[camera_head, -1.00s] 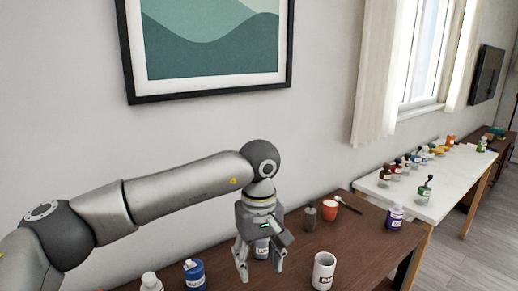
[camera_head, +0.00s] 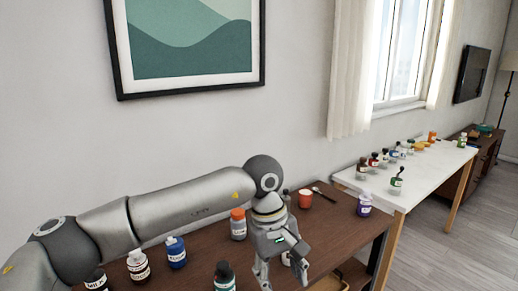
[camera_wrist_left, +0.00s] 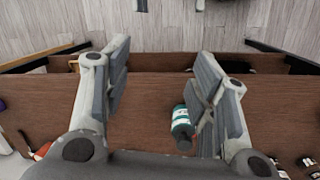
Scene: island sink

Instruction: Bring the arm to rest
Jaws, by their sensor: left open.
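My left arm (camera_head: 180,205) reaches in from the left over the brown table. Its gripper (camera_head: 283,280) hangs down near the front of the table with its two fingers apart. In the left wrist view the gripper (camera_wrist_left: 160,70) is open, with bare brown tabletop between its fingertips. A teal-labelled bottle (camera_wrist_left: 183,125) shows beside the right-hand finger there, partly covered by it; I cannot tell if they touch. My right gripper is not in view.
On the brown table (camera_head: 335,232) stand an orange-capped bottle (camera_head: 238,224), a blue bottle (camera_head: 176,252), a dark-capped teal bottle (camera_head: 224,277), a red cup (camera_head: 305,199) and a purple bottle (camera_head: 364,205). A white table (camera_head: 410,180) with several bottles stands to the right.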

